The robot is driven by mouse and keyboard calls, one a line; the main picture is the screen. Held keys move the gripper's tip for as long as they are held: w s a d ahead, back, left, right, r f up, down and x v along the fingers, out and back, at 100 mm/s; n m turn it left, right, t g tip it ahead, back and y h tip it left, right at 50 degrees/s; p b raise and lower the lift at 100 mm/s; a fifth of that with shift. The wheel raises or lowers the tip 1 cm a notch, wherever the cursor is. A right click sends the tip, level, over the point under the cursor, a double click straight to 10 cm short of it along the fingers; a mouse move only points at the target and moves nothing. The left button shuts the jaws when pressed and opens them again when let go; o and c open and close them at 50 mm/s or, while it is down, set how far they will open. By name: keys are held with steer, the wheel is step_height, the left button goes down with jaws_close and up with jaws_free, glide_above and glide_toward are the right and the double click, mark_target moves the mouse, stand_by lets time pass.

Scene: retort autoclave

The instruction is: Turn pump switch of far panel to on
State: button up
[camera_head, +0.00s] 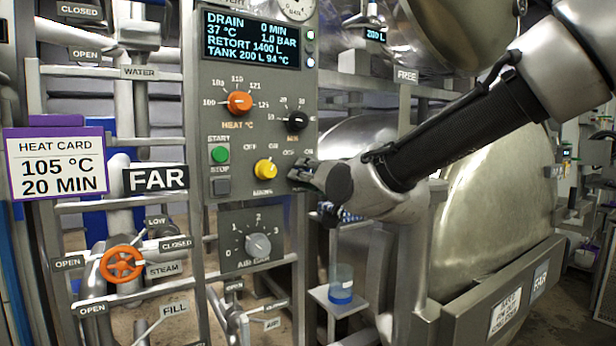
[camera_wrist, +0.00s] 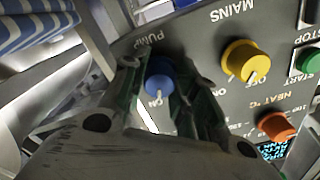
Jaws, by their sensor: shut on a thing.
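The far panel (camera_head: 225,110) carries a FAR sign on its left. Its blue pump switch (camera_wrist: 160,72) sits under the PUMP label in the upside-down wrist view. My gripper (camera_wrist: 157,85) is shut on this switch, one finger on each side. In the head view my gripper (camera_head: 304,174) reaches the panel's right edge from the right and hides the pump switch. A pale mark shows on the switch's lower part, but I cannot tell its exact setting.
The yellow MAINS knob (camera_head: 265,169) is just left of my gripper, with the green start button (camera_head: 220,154) further left. The orange heat knob (camera_head: 239,102) and a black knob (camera_head: 297,121) are above. A steel vessel (camera_head: 490,200) stands at right.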

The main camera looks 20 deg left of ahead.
steer(key=shift+m, duration=0.9)
steer(key=o, duration=1)
steer(key=v, duration=1.2)
